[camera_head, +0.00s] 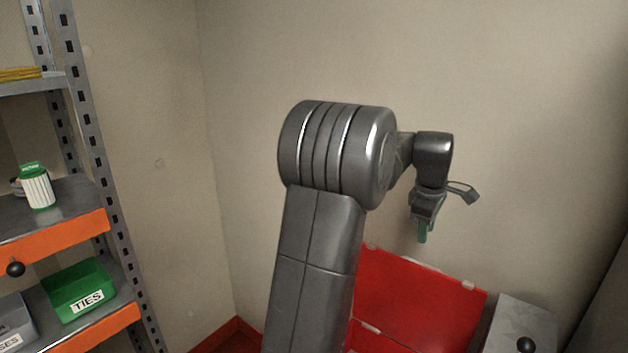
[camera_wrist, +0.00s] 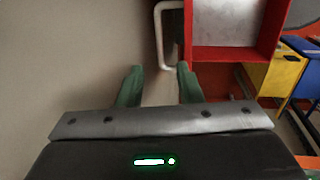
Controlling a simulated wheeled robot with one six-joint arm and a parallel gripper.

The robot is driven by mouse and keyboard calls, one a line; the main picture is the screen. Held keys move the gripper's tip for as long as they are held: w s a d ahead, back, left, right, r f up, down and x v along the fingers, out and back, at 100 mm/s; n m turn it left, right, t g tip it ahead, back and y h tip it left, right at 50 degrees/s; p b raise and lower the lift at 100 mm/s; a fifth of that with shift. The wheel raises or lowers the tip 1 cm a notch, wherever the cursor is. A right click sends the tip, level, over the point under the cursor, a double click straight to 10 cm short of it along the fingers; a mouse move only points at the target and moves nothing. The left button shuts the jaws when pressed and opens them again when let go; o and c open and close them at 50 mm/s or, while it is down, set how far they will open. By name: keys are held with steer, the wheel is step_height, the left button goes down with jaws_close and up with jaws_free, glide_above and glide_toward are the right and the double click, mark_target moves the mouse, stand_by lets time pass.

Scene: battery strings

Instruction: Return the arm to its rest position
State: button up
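My arm rises in the middle of the head view, bent at a large grey joint, with its wrist out to the right. My gripper (camera_head: 422,232) hangs from the wrist, pointing down, above and in front of a red panel. In the wrist view its two green fingertips (camera_wrist: 160,82) stand apart with nothing held between them. A white bent bar (camera_wrist: 158,35) shows beyond the gap between the fingers. I cannot tell how far it is from them.
A red panel (camera_head: 420,298) stands below my gripper, beside a grey unit (camera_head: 518,318) with a black knob. Orange-edged shelves (camera_head: 55,238) at left hold a green TIES bin (camera_head: 78,288) and a green-white container (camera_head: 38,188). The wrist view shows a red-rimmed box (camera_wrist: 267,30) and a yellow bin (camera_wrist: 277,73).

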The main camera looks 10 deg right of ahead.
mark_target(422, 264)
steer(key=f, duration=0.4)
steer(key=w+d+f+p, duration=0.1)
steer(key=f, duration=0.3)
steer(key=d+f, duration=0.1)
steer(key=f, duration=0.3)
steer(key=shift+w+p, duration=0.2)
steer(key=shift+p, duration=0.2)
